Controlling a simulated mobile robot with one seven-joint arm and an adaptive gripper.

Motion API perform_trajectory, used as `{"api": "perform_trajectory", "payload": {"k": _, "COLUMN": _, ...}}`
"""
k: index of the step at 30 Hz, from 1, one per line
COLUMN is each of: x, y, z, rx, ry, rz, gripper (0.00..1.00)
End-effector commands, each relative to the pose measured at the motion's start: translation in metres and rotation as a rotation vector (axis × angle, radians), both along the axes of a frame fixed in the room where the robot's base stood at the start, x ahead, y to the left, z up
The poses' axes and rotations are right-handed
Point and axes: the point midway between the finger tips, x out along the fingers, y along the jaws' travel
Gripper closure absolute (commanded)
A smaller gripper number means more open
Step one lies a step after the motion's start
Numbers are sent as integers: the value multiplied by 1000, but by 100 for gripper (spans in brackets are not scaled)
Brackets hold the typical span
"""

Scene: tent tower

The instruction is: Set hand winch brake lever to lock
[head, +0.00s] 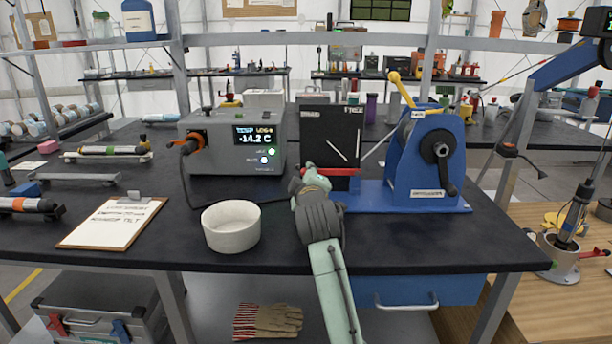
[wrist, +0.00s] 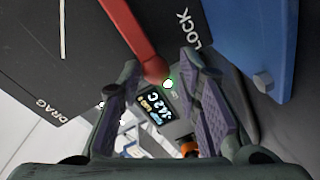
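The hand winch (head: 408,165) is blue, with a yellow handle on top and a black crank on its right side. A black panel (head: 330,135) stands at its left. The red brake lever (head: 338,171) lies across the panel's lower part. In the wrist view, the red lever (wrist: 128,30) runs in from the top. LOCK (wrist: 196,28) is just right of it and DRAG (wrist: 48,112) is farther left. My gripper (wrist: 158,75) has its fingers apart, with the lever's rounded end between or just beyond the fingertips. I cannot tell whether they touch it.
A grey box with a lit display (head: 235,140) stands left of the panel. A white bowl (head: 231,226) and a clipboard (head: 113,221) are on the dark bench (head: 280,250) to the left of my arm. Bench surface is clear in front of the winch.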

Motion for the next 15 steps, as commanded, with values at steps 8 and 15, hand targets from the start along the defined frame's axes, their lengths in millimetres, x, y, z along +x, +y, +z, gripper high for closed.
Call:
{"api": "perform_trajectory", "payload": {"k": 8, "x": 1, "y": -2, "z": 0, "rx": 1, "ry": 0, "rz": -5, "gripper": 60}}
{"api": "perform_trajectory", "payload": {"k": 15, "x": -5, "y": -2, "z": 2, "rx": 0, "ry": -4, "rz": -2, "gripper": 60}}
